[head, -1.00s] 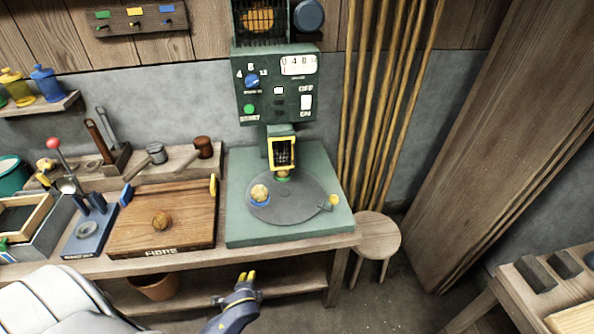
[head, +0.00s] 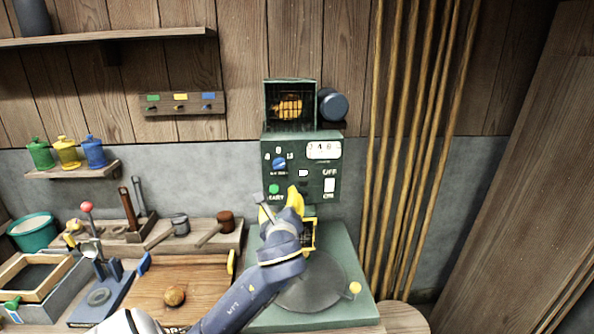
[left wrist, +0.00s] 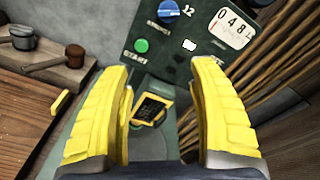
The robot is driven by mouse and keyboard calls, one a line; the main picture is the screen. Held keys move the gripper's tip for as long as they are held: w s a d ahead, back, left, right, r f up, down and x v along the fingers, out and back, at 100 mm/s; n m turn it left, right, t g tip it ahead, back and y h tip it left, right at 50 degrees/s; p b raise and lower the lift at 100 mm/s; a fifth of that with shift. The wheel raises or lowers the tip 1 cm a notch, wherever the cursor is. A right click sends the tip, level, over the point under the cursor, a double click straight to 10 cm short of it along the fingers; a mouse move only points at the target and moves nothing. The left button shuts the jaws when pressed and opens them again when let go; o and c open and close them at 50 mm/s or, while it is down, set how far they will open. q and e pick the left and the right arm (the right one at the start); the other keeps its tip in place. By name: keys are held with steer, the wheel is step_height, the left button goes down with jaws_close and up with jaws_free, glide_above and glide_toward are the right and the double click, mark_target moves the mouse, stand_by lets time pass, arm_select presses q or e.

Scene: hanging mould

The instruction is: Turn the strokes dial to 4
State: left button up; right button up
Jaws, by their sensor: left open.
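The strokes dial (head: 279,164) is a blue knob on the upper left of the green machine's control panel (head: 318,178), with 4, 8 and 12 around it. It also shows at the top of the left wrist view (left wrist: 168,8). I cannot read for sure which number it points to. My left gripper (head: 281,203) has yellow fingers and is in front of the machine, just below the panel and lower than the dial. In the left wrist view its fingers (left wrist: 165,110) are spread wide with nothing between them. My right gripper is not in view.
The panel also holds a green start button (head: 273,188), a white counter display (head: 324,150) and a white on/off switch (head: 329,186). A yellow-framed guard (left wrist: 152,107) is below. Wooden poles (head: 420,150) stand close on the right. A wooden board (head: 200,282) lies on the left.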

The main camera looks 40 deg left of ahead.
arm_select(q)
step_height(320, 180, up, 4)
glide_toward(279, 165)
steer(key=shift+m+y, duration=0.3)
steer(key=shift+y, duration=0.1)
steer(key=x, duration=1)
steer(key=shift+w+f, duration=0.2)
steer(key=shift+f, duration=0.2)
jaws_close()
